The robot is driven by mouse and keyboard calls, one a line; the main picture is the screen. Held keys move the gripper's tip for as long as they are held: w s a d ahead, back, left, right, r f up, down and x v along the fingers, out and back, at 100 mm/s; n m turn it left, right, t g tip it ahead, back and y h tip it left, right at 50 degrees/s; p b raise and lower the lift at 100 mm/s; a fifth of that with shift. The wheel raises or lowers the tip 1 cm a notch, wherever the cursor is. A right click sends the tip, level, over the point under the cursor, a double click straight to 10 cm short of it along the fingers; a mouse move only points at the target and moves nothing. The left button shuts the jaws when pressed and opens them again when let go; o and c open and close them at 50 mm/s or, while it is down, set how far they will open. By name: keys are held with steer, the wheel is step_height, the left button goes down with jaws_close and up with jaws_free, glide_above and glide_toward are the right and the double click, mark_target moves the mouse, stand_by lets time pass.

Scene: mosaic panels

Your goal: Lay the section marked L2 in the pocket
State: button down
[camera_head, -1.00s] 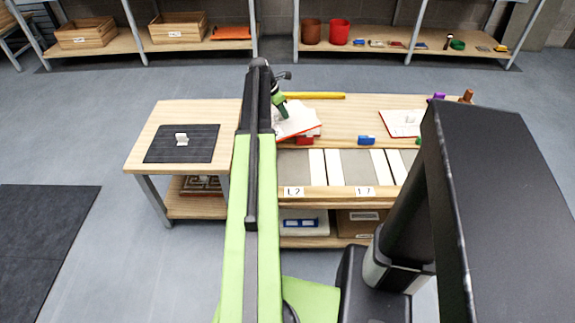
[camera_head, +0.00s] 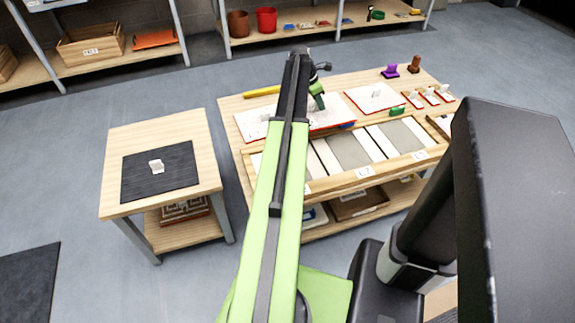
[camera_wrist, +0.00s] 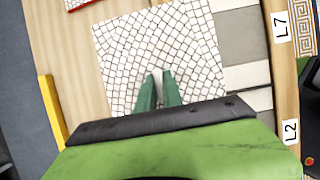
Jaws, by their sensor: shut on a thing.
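My gripper (camera_wrist: 160,92) is shut on the upright white tab of a white mosaic section (camera_wrist: 120,50). Its face has irregular white tiles with dark joints; no mark is readable on it. In the head view the gripper (camera_head: 317,100) and the held section (camera_head: 332,114) are behind the slotted rack, partly covered by my arm. The label L2 (camera_wrist: 290,131) is on the rack's front rail, right of the gripper in the wrist view; L7 (camera_wrist: 281,25) is further up. The pocket at L2 is largely hidden by my arm in the head view.
A red-edged white sheet (camera_head: 250,124) lies left of my arm, another (camera_head: 375,97) to the right. A yellow bar (camera_head: 262,92) lies at the back. Blue (camera_head: 348,125) and green (camera_head: 396,111) pieces stand near the rack. A side table (camera_head: 115,190) holds a black mat (camera_head: 135,180).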

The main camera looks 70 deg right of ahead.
steer(key=shift+w+a, duration=0.25)
steer(key=shift+w, duration=0.2)
steer(key=s+a+r+p, duration=0.1)
steer(key=s+a, duration=0.3)
steer(key=a, duration=0.7)
steer(key=s+a+r+p, duration=0.1)
steer(key=s+a, duration=0.2)
steer(key=a, duration=0.8)
steer(key=w+f+b, duration=0.2)
steer(key=w, duration=0.1)
steer(key=w+a+f+b, duration=0.1)
steer(key=w+f+b, duration=0.1)
steer(key=w, duration=0.2)
steer(key=w+f+b, duration=0.3)
steer(key=w, duration=0.1)
steer(key=shift+a, duration=0.25)
steer(key=shift+w, duration=0.2)
step_height(320, 180, down, 4)
steer(key=b, duration=0.4)
steer(key=shift+f, duration=0.1)
steer(key=c, duration=1.9)
jaws_free()
steer(key=shift+c, duration=0.2)
steer(key=o, duration=0.5)
steer(key=shift+c, duration=0.2)
